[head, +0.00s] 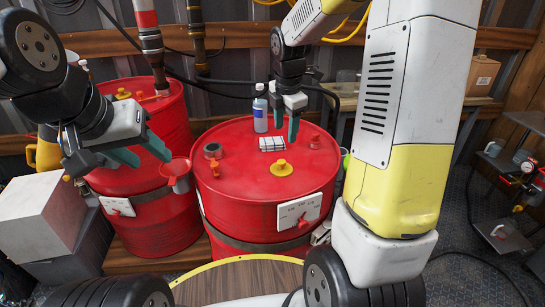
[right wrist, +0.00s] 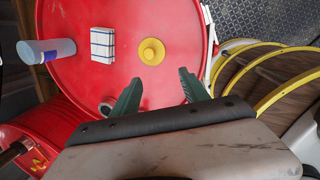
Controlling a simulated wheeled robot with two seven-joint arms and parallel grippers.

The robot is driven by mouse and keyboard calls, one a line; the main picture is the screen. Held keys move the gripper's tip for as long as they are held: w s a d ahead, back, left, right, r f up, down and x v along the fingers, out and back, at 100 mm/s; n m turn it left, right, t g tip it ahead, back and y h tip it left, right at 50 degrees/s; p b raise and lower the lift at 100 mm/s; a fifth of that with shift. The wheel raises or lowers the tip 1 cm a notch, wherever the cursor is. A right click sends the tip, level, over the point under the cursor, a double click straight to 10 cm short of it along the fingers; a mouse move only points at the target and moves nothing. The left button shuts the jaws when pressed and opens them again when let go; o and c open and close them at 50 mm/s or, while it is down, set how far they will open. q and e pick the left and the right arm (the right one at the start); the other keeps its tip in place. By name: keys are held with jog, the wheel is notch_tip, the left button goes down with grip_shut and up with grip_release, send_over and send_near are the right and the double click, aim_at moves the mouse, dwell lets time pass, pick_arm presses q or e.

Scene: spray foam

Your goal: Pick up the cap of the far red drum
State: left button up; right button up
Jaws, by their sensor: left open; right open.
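The far red drum (head: 158,120) stands at the back left in the head view. A yellow cap (head: 122,94) sits on its top. The nearer red drum (head: 235,205) stands in the middle with another yellow cap (head: 281,167) on its lid, which also shows in the right wrist view (right wrist: 152,51). My left gripper (head: 142,151) is open and empty in front of the far drum, nearer the camera than its cap. My right gripper (head: 286,120) is open over the nearer drum's lid. In the right wrist view its fingers (right wrist: 160,82) point towards the nearer drum's cap, with nothing between them.
A bottle (head: 260,110), a checked cloth (head: 272,144) and a dark ring (head: 213,150) are on the nearer drum's lid. A red funnel-like cup (head: 177,174) is at its left edge. A red-and-white pipe (head: 148,35) rises behind the far drum. A pale box (head: 38,210) stands at left.

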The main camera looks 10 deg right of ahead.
aim_at(282, 161)
jog(key=w+f+n, duration=0.1)
jog(key=f+n, duration=0.1)
jog(key=w+f+n, duration=0.2)
jog(key=f, duration=0.1)
jog(key=w+f+n+g, duration=0.1)
jog(key=w+f+n, duration=0.1)
jog(key=shift+w+f+h, duration=0.1)
jog(key=shift+f+h, duration=0.2)
jog(key=shift+f, duration=0.05)
jog(key=f, duration=0.5)
jog(key=w+f, duration=0.1)
jog(key=f, duration=0.1)
jog(key=shift+w+d+f, duration=0.1)
jog(key=shift+d+f, duration=0.15)
jog(key=shift+f, duration=0.15)
grip_shut()
